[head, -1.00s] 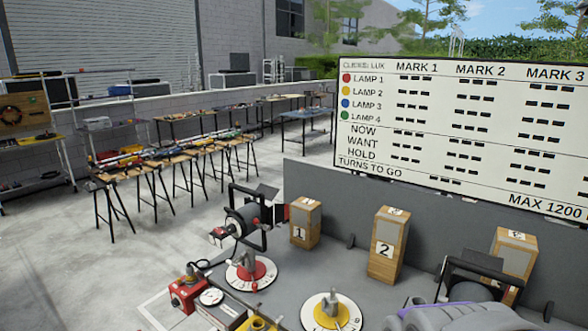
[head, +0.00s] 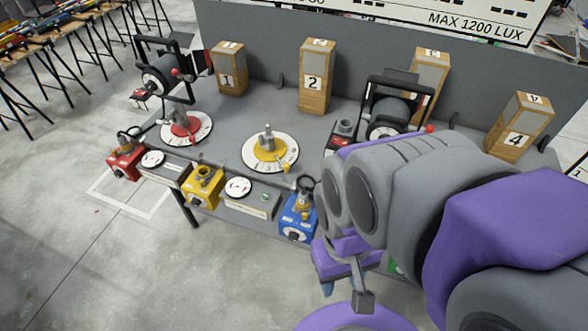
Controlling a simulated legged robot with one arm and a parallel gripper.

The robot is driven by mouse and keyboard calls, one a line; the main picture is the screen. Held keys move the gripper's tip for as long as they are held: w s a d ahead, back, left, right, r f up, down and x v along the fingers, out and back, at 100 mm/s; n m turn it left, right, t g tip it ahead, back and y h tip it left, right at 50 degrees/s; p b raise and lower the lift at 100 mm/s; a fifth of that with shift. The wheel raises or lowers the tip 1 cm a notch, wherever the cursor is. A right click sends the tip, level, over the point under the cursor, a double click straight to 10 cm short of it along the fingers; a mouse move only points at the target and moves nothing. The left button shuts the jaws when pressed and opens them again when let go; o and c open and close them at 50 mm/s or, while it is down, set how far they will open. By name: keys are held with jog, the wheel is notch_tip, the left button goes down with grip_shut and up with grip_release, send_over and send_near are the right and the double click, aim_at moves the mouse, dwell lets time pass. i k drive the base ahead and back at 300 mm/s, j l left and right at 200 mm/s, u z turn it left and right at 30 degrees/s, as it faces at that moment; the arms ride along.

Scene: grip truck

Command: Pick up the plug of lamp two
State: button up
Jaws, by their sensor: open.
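A yellow plug-like piece with a black loop (head: 303,205) sits on top of the blue box (head: 298,224) at the front edge of the bench; I cannot tell for sure that it is lamp two's plug. The yellow box (head: 203,187) stands to its left. The yellow round base (head: 268,148) has a bare metal post and no lamp head on it. My gripper (head: 345,290) is open, to the right of and nearer than the blue box, apart from it. My purple and grey arm hides the bench's right part.
A red box (head: 124,163) with a black cable is at the left. One lamp (head: 160,75) stands over the red base (head: 186,127); another lamp (head: 390,115) is behind my arm. Numbered wooden blocks (head: 313,84) line the back. The floor at front left is clear.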

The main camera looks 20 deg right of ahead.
aim_at(303, 200)
jog(key=k+j+z, duration=0.1)
jog(key=z, duration=1.55)
jog(key=u, duration=1.4)
jog(key=j+z, duration=0.15)
jog(key=z, duration=0.2)
jog(key=i+j+z, duration=0.1)
jog(key=z, duration=0.25)
jog(key=j+z, duration=0.5)
jog(key=j, duration=0.6)
jog(key=j+z, duration=0.2)
jog(key=j, duration=0.6)
jog(key=j+z, duration=0.2)
jog(key=j, duration=0.55)
jog(key=k, duration=0.05)
